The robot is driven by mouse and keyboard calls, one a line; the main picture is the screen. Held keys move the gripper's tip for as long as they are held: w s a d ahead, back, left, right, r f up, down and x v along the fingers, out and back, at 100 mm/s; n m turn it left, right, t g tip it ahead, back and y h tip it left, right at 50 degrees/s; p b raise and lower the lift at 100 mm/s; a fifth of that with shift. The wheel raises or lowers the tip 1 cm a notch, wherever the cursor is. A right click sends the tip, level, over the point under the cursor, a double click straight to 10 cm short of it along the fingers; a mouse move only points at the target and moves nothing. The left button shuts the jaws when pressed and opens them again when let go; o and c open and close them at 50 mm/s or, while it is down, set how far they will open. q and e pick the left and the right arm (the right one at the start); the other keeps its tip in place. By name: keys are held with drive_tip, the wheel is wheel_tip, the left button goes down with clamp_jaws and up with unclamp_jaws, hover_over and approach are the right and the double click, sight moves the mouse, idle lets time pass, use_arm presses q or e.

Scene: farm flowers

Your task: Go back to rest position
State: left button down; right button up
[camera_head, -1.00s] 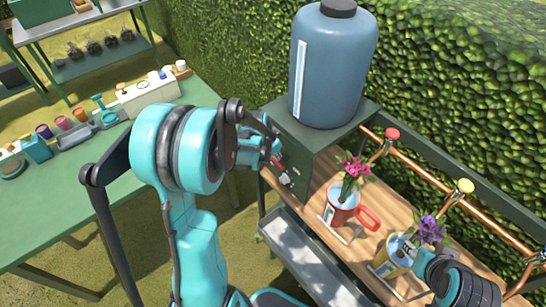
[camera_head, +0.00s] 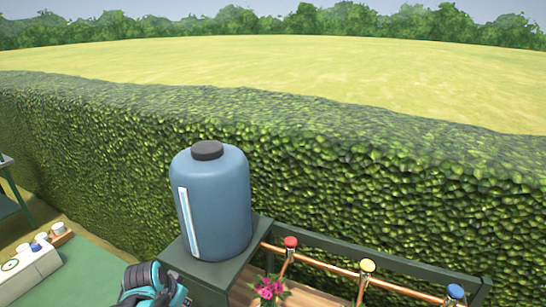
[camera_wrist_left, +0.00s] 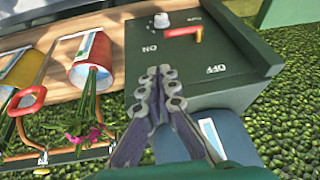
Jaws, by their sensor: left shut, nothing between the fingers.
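My left gripper (camera_wrist_left: 158,78) is shut and empty in the left wrist view. Its fingertips are in front of the dark green control box (camera_wrist_left: 196,48), and I cannot tell whether they touch it. The box carries a red-orange lever (camera_wrist_left: 198,32), a white knob (camera_wrist_left: 161,20) and ON and OFF marks. In the head view only a teal and black part of my left arm (camera_head: 148,284) shows at the bottom edge, left of the blue tank (camera_head: 217,205). My right gripper is out of view.
In the wrist view a red pot (camera_wrist_left: 90,58) with pink flowers stands beside a yellow pot (camera_wrist_left: 24,68). In the head view a copper pipe with red (camera_head: 290,242), yellow (camera_head: 367,265) and blue (camera_head: 455,291) knobs runs along the hedge (camera_head: 380,190). A green table (camera_head: 85,272) is at left.

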use_arm(q)
drive_tip(key=s+d+r+n+t, duration=0.1)
drive_tip(key=s+d+r, duration=0.1)
drive_tip(key=s+d, duration=0.2)
drive_tip(key=s+d+r+n+t, duration=0.1)
drive_tip(key=s+d+r+n, duration=0.1)
drive_tip(key=s, duration=0.6)
drive_tip(key=d+r, duration=0.1)
drive_tip(key=d, duration=0.1)
drive_tip(key=shift+s+d+r+n, duration=0.15)
drive_tip(key=shift+s+d+n, duration=0.15)
drive_tip(key=shift+s, duration=0.05)
